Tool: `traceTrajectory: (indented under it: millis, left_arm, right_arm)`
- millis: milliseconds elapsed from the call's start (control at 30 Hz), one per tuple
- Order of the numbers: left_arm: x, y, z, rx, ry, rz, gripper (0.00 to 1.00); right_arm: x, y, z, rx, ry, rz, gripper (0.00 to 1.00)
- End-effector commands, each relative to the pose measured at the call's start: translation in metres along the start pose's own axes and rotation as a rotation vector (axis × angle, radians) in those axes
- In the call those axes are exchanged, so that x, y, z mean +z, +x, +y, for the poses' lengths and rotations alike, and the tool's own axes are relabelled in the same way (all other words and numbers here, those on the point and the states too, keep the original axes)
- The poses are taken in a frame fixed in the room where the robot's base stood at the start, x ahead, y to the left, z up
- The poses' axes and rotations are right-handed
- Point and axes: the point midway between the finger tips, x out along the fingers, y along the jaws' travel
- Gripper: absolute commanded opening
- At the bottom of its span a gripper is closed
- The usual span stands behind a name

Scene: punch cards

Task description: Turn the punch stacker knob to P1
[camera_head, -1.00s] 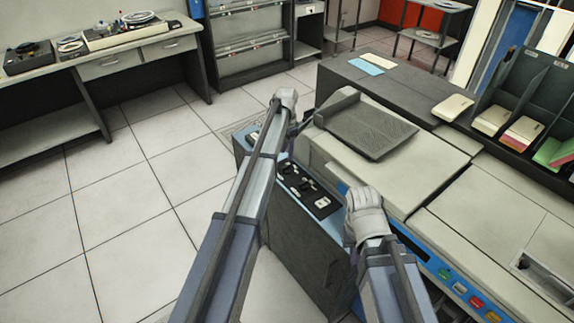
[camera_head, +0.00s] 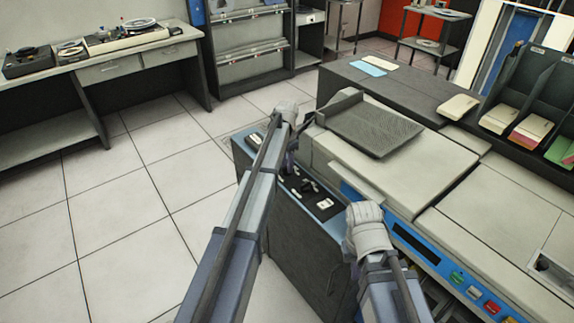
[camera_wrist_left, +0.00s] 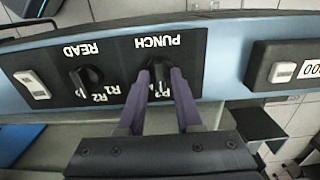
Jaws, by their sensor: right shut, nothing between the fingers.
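The punch stacker knob (camera_wrist_left: 160,70) is a dark knob under the PUNCH label on a black panel (camera_wrist_left: 122,48), with P marks beside it. My left gripper (camera_wrist_left: 164,74) has its two purple fingers on either side of this knob; I cannot tell whether they press on it. The fingers partly hide the knob and its marks, so its pointing direction is unclear. In the head view my left gripper (camera_head: 290,158) reaches down at the panel (camera_head: 318,200). My right gripper (camera_head: 364,212) is shut and empty, right of the panel, its fingers mostly hidden.
A similar READ knob (camera_wrist_left: 88,76) with R marks sits left of the punch knob in the wrist view. A white switch (camera_wrist_left: 32,85) is farther left and a counter box (camera_wrist_left: 285,68) is right. The card machine's grey tray (camera_head: 372,130) stands behind the panel.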

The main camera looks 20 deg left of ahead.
Motion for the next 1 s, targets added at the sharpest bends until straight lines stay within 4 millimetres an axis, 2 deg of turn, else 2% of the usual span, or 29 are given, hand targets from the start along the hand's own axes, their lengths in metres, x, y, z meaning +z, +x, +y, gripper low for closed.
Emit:
traceTrajectory:
  millis: [33, 233, 300, 767, 1000]
  left_arm:
    - [0.0, 0.0, 0.0, 0.0, 0.0, 0.0, 0.27]
    - [0.0, 0.0, 0.0, 0.0, 0.0, 0.0, 0.04]
    - [0.0, 0.0001, 0.0, 0.0, 0.0, 0.0, 0.0]
    - [0.0, 0.0001, 0.0, 0.0, -0.004, 0.0, 0.0]
    - [0.0001, 0.0001, 0.0, 0.0, -0.083, 0.0, 0.0]
  right_arm:
    - [0.0, 0.0, 0.0, 0.0, 0.0, 0.0, 0.0]
    - [0.0, 0.0, 0.0, 0.0, 0.0, 0.0, 0.0]
    - [0.0, 0.0001, 0.0, 0.0, 0.0, 0.0, 0.0]
    - [0.0, 0.0001, 0.0, 0.0, 0.0, 0.0, 0.0]
    - [0.0, 0.0001, 0.0, 0.0, 0.0, 0.0, 0.0]
